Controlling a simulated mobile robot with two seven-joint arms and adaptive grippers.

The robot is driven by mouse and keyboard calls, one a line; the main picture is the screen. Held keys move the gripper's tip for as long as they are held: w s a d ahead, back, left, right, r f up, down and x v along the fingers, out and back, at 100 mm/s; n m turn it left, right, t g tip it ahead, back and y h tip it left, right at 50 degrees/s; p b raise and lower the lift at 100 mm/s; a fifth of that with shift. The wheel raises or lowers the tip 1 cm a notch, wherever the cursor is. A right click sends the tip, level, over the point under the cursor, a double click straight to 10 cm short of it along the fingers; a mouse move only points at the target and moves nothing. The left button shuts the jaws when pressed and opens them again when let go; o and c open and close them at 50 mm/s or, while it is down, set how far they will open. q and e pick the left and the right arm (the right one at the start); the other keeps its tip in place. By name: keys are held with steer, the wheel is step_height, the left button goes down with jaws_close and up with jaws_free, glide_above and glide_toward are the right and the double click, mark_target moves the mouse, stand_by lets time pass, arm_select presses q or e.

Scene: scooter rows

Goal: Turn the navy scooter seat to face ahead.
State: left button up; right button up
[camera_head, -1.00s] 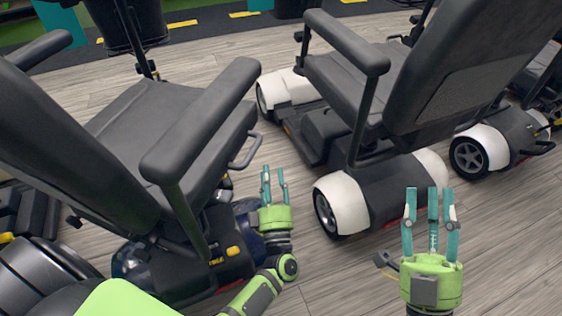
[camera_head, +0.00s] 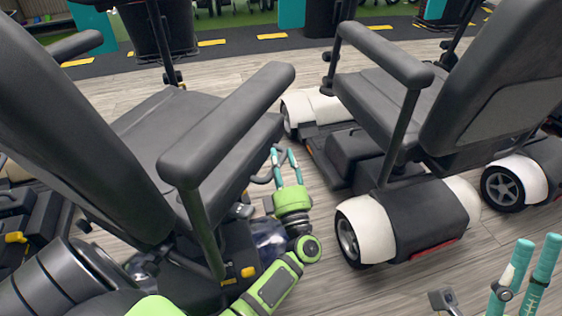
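The navy scooter (camera_head: 269,242) is at the left, with its glossy dark blue body partly hidden under its seat and behind my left arm. Its grey-black seat (camera_head: 165,125) has a tall backrest (camera_head: 60,130) at the left and a near armrest (camera_head: 225,120) crossing in front of the cushion. My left gripper (camera_head: 284,153) is beside the seat's right edge, below the armrest end, close to a dark loop lever (camera_head: 262,180). Its fingers are apart; I cannot tell whether they touch the lever. My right gripper (camera_head: 538,240) is open and empty at the lower right.
A white and black scooter (camera_head: 420,215) stands close on the right, its armrest (camera_head: 385,53) reaching over the gap. Another scooter (camera_head: 515,183) is at the far right. A narrow strip of wood floor (camera_head: 320,215) lies between the first two. Yellow dashes mark the dark strip behind.

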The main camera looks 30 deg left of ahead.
arm_select(q)
jaws_close()
